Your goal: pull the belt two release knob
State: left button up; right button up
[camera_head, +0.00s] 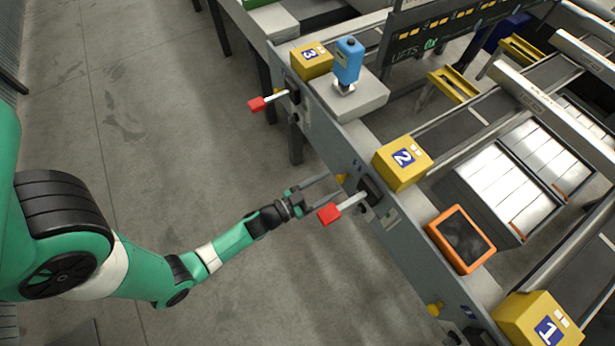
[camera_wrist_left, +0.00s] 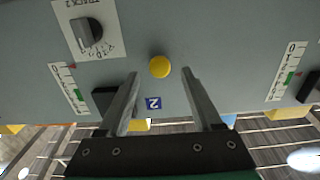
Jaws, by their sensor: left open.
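The yellow release knob for belt two (camera_head: 342,178) sits on the grey side panel, below and left of the yellow box marked 2 (camera_head: 402,163). In the left wrist view the round knob (camera_wrist_left: 160,66) shows face on, with a blue 2 label (camera_wrist_left: 153,103) next to it. My left gripper (camera_head: 326,186) is open and empty. Its fingers point at the panel; in the left wrist view the fingertips (camera_wrist_left: 160,74) lie on either side of the knob with gaps. I cannot tell whether the tips reach past its face. My right gripper is not in view.
A red-handled lever (camera_head: 329,214) sticks out close beside the left gripper. Another red lever (camera_head: 257,104) stands near box 3 (camera_head: 311,60). A second yellow knob (camera_head: 435,309) is lower on the panel. An orange-framed screen (camera_head: 433,232) lies on top. The floor at left is clear.

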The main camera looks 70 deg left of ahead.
pick_arm(q)
jog(key=s+d+p, duration=0.1)
jog(key=s+p, duration=0.3)
jog(key=s, duration=0.7)
jog(key=shift+s+d, duration=0.15)
jog(key=shift+d, duration=0.2)
